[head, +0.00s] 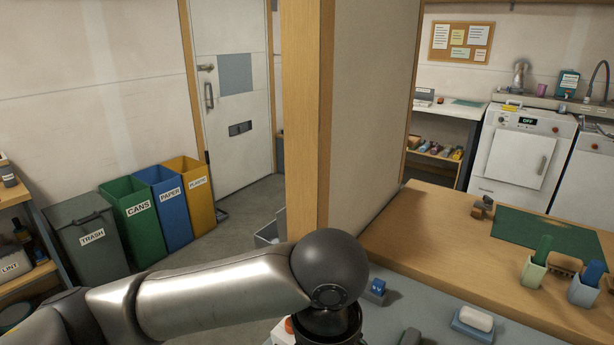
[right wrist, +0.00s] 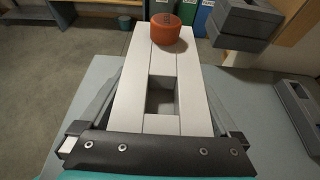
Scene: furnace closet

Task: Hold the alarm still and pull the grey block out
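The alarm is a white box with an orange-red round button; it shows in the right wrist view (right wrist: 133,85) with a square opening in its top. Only a corner and the button (head: 289,326) show in the head view, at the bottom edge. My right gripper (right wrist: 165,85) has a finger along each side of the alarm, apparently touching it near the tips. My left gripper (head: 325,330) is mostly hidden below its wrist, just right of the alarm. Dark grey blocky parts (right wrist: 245,28) beyond the alarm look like that gripper; whether they include the grey block is unclear.
A grey slotted piece (right wrist: 300,112) lies on the bench right of the alarm. In the head view, a blue item (head: 376,289) and a soap dish (head: 472,325) stand on the grey top. A wooden post (head: 306,120) rises close behind my left wrist.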

